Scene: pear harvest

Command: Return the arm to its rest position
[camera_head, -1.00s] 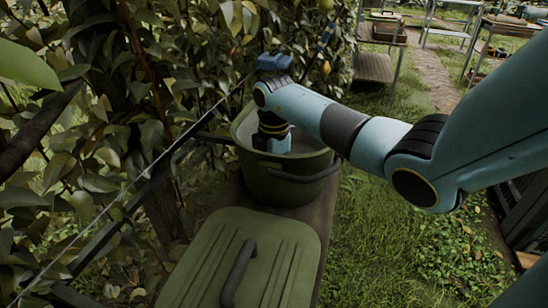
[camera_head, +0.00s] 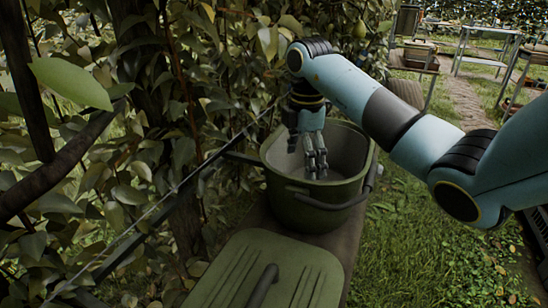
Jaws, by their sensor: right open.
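My right arm comes in from the right edge and bends down at the wrist. My right gripper (camera_head: 316,166) hangs over the green pot-like container (camera_head: 313,211), its fingers pointing down in front of the pale inside. The fingers are open and I see nothing between them. I cannot tell how far they reach below the rim. The part of the container's floor behind the fingers is hidden. My left gripper is not in view.
A green lid (camera_head: 265,272) with a dark handle lies in front of the container. Dense leafy branches fill the left. A pear (camera_head: 360,30) hangs near the top. Grass (camera_head: 420,250) is open to the right. Metal tables (camera_head: 487,45) stand at the back.

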